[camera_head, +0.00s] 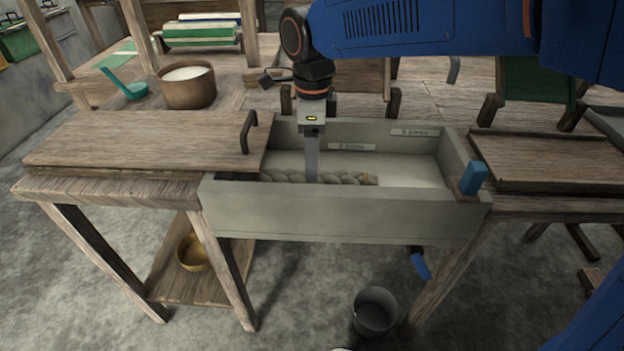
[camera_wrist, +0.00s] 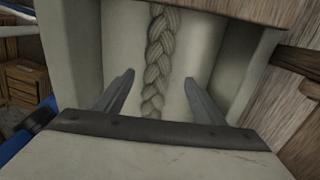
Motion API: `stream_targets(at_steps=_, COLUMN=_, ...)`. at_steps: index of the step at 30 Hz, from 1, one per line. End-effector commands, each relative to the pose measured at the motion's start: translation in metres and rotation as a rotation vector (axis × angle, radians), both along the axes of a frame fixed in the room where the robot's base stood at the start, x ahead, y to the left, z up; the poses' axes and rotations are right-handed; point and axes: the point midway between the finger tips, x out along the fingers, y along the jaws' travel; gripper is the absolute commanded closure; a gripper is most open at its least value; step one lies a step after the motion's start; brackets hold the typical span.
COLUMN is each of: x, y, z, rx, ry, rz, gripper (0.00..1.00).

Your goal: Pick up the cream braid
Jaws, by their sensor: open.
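The cream braid (camera_head: 345,179) lies in a grey trough (camera_head: 330,218) with white inside. In the head view it runs left to right along the trough, its left end close to the wooden board. In the wrist view the braid (camera_wrist: 160,60) runs from the top edge down between my two fingers. My gripper (camera_head: 312,170) points down into the trough at the braid, and its lower tips are partly hidden by the braid or trough wall. In the wrist view my gripper (camera_wrist: 158,92) is open, with one finger on each side of the braid and gaps between.
A wooden board (camera_head: 150,140) with a dark handle (camera_head: 248,132) sits left of the trough. A blue-handled part (camera_head: 473,178) stands at the trough's right corner. A brown pot (camera_head: 187,88) and teal ladle (camera_head: 133,88) are behind left. A bucket (camera_head: 376,310) stands on the floor.

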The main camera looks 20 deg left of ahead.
Motion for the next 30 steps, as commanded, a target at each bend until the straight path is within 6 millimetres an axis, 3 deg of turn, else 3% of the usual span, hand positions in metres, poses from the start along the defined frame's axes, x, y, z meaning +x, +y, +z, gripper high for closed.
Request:
stream_targets(at_steps=9, x=-0.006, y=0.0, z=-0.04, rx=-0.001, ry=0.002, rz=0.0, gripper=0.36)
stream_targets(at_steps=20, x=-0.005, y=0.0, z=-0.049, rx=0.0, ry=0.0, rz=0.0, gripper=0.36)
stream_targets(at_steps=27, x=-0.005, y=0.0, z=-0.049, rx=0.0, ry=0.0, rz=0.0, gripper=0.91)
stream_targets(at_steps=30, x=-0.005, y=0.0, z=-0.048, rx=0.001, ry=-0.001, rz=0.0, gripper=0.95)
